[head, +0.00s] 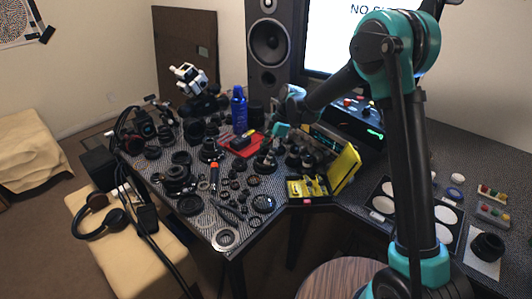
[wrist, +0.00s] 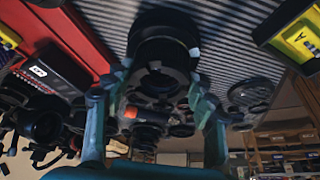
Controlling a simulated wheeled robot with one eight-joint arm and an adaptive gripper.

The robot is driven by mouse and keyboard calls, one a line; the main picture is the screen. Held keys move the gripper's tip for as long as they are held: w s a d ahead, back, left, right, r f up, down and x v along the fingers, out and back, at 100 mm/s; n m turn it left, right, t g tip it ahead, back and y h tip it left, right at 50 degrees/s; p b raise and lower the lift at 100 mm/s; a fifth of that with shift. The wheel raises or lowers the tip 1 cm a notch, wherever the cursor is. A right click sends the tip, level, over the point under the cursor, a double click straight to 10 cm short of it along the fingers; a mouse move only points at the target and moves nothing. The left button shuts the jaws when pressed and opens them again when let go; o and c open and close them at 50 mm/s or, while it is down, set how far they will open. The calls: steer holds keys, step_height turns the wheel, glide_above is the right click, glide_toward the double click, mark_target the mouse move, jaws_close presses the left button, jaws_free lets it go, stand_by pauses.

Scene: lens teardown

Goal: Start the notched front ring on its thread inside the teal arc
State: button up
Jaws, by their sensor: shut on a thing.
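My gripper (wrist: 155,88) shows in the wrist view as two teal fingers, one on each side of a dark round ring (wrist: 157,73). It is shut on this ring, which I take to be the notched front ring. A black lens barrel (wrist: 162,28) stands right beyond the ring, close to or touching it; I cannot tell whether the threads meet. In the head view my gripper (head: 271,147) is small and low over a dark lens part (head: 264,162) near the middle of the bench. I cannot make out the teal arc or the ring's notches.
A red tray (head: 238,147) lies left of my gripper, and a blue bottle (head: 239,106) stands behind it. A yellow open case (head: 344,168) is close on the right. Several loose rings and parts crowd the bench's left side. An orange-handled tool (head: 214,173) lies among them.

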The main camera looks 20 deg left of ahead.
stand_by(0.4)
steer(key=o, duration=1.1)
